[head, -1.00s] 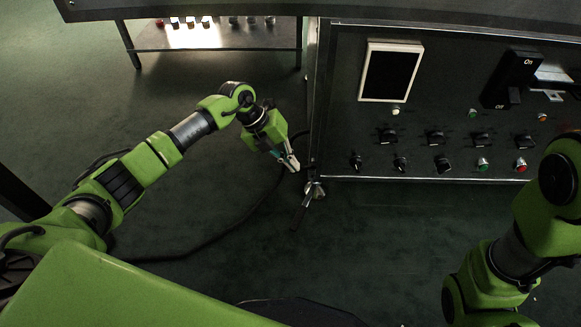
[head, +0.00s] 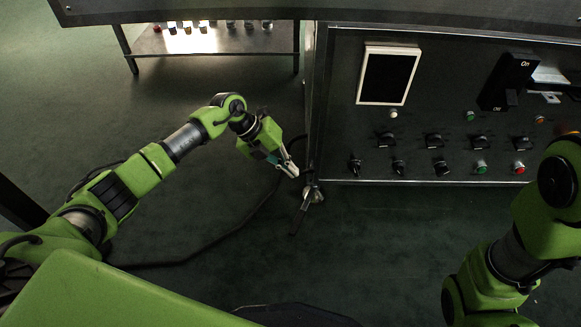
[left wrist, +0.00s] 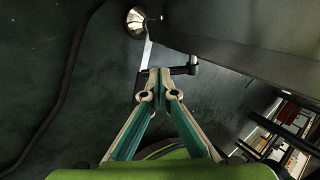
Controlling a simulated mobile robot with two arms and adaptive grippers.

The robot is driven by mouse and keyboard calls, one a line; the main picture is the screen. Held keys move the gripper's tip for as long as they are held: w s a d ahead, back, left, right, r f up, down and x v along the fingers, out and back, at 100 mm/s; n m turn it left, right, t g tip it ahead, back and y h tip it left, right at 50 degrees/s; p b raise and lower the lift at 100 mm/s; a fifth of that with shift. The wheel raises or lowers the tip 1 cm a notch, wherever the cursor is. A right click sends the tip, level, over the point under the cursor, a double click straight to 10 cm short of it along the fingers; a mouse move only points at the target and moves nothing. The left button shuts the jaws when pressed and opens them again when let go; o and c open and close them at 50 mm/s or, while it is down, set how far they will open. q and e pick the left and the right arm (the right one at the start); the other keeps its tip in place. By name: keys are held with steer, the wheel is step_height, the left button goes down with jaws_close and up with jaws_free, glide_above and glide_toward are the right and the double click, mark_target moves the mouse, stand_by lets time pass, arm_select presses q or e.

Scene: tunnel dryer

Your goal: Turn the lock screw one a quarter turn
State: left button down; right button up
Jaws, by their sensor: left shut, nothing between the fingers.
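My left gripper (head: 290,169) is beside the lower left corner of the dark control cabinet. Its fingers are shut and empty in the left wrist view (left wrist: 158,86). Just beyond the fingertips is a black lever-like piece (left wrist: 179,71) with a small silver pin at its right end; it may be the lock screw, but I cannot be sure. Whether the fingertips touch it I cannot tell. A silver foot-like fitting (head: 314,193) sits under the cabinet corner, with a dark bar reaching down from it. The fitting also shows in the left wrist view (left wrist: 136,21). My right gripper is out of view.
The control cabinet (head: 340,140) carries a screen (head: 388,76), several knobs and a large black On switch (head: 507,82). A dark cable (head: 200,252) lies on the floor. A metal table (head: 220,39) with small items stands at the back left. The floor below the cabinet looks clear.

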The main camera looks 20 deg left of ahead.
arm_select(q)
steer(key=shift+f, duration=0.15)
steer(key=shift+f+h, duration=0.25)
steer(key=shift+h, duration=0.25)
steer(key=shift+f+t+h, duration=0.25)
steer(key=shift+t+h, duration=0.05)
steer(key=shift+h, duration=0.2)
steer(key=shift+d+f, duration=0.25)
steer(key=shift+f, duration=0.45)
steer(key=shift+f+h, duration=0.4)
steer(key=shift+h, duration=0.1)
steer(key=shift+d+f+t+h, duration=0.2)
steer(key=shift+t+h, duration=0.1)
steer(key=shift+h, duration=0.1)
steer(key=shift+w+d, duration=0.1)
steer(key=shift+w, duration=0.05)
steer(key=shift+w+d+f+p, duration=0.15)
steer(key=shift+d+f+p, duration=0.25)
steer(key=shift+d+f, duration=0.25)
